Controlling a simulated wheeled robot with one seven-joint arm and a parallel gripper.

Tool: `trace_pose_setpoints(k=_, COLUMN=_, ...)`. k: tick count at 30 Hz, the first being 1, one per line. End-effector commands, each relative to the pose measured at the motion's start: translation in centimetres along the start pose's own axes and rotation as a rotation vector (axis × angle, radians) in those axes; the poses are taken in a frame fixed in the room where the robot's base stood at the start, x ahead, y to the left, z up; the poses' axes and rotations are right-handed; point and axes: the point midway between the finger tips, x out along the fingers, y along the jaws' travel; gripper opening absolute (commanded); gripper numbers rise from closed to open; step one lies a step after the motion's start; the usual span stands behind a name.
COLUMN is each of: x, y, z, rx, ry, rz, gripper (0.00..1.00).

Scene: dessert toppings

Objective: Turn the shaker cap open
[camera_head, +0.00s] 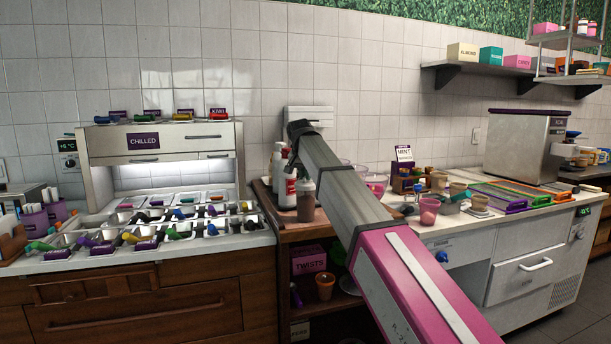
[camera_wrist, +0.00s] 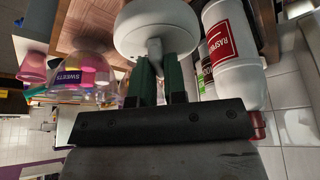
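The shaker (camera_head: 306,205) is a bottle with a brownish lower part, standing upright on the wooden cart's top, just under the end of my arm. Its round white cap (camera_wrist: 133,30) fills the top middle of the wrist view, with a narrow grey tab pointing at my gripper. My gripper's (camera_wrist: 158,62) two dark green fingers stand on either side of this tab, close together, and appear shut on it. In the head view my gripper is mostly hidden behind my arm. The opening in the cap is not visible.
A white raspberry bottle (camera_wrist: 232,50) with a red label stands close beside the cap; white-and-red bottles (camera_head: 287,187) also show in the head view. A clear sweets bowl (camera_wrist: 88,75) is on the other side. The chilled topping station (camera_head: 160,141) is left, a crowded counter right.

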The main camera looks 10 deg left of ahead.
Motion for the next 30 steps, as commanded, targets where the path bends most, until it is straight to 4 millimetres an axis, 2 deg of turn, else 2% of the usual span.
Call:
trace_pose_setpoints(k=11, x=0.0, y=0.05, z=0.06, rx=-0.066, ry=-0.001, rz=-0.029, gripper=0.0)
trace_pose_setpoints(k=30, x=0.04, y=0.14, z=-0.01, rx=-0.48, ry=0.0, rz=-0.199, gripper=0.0)
